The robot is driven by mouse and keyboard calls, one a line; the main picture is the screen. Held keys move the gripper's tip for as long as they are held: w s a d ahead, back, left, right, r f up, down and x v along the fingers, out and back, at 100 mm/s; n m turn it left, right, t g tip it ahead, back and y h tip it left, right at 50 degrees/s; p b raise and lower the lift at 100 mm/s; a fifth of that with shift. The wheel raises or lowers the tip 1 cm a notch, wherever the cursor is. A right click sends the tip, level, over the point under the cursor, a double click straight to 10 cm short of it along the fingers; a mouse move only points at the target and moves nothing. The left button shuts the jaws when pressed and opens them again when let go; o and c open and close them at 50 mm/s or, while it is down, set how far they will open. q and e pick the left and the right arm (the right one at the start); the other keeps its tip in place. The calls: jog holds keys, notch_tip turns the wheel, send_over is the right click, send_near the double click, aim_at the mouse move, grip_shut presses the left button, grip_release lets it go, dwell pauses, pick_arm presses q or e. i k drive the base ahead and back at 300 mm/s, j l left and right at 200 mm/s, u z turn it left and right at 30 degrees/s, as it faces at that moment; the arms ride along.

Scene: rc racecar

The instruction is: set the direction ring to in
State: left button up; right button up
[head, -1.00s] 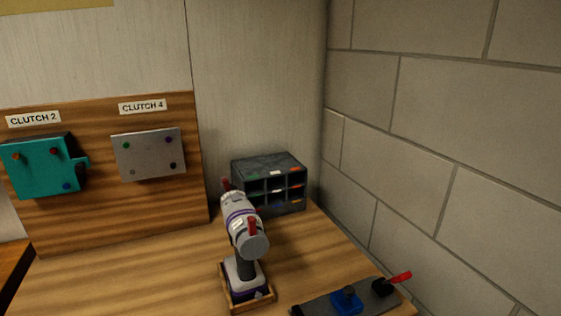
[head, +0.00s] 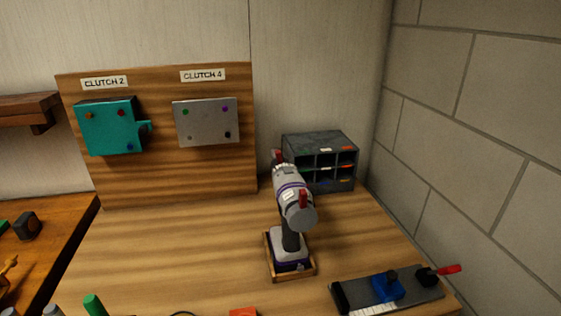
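A grey and purple power drill (head: 292,207) stands upright on its battery base in a shallow wooden tray (head: 309,274) on the bench. A red part shows on its near side and another at its far end. The direction ring is probably on the drill's body, but its setting is too small to read. Neither of my grippers is in view.
A grey organiser (head: 318,141) stands behind the drill against the wall. A dark plate with a blue clamp (head: 387,287) and red-tipped lever lies front right. A teal block (head: 110,128) and grey plate (head: 207,122) hang on a wooden board. The bench (head: 180,245) left of the drill is clear.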

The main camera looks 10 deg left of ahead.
aim_at(302, 216)
jog(key=k+j+z, duration=0.15)
jog(key=j+z, duration=0.2)
jog(key=z, duration=0.15)
jog(key=k+j+z, duration=0.2)
jog(key=z, duration=0.3)
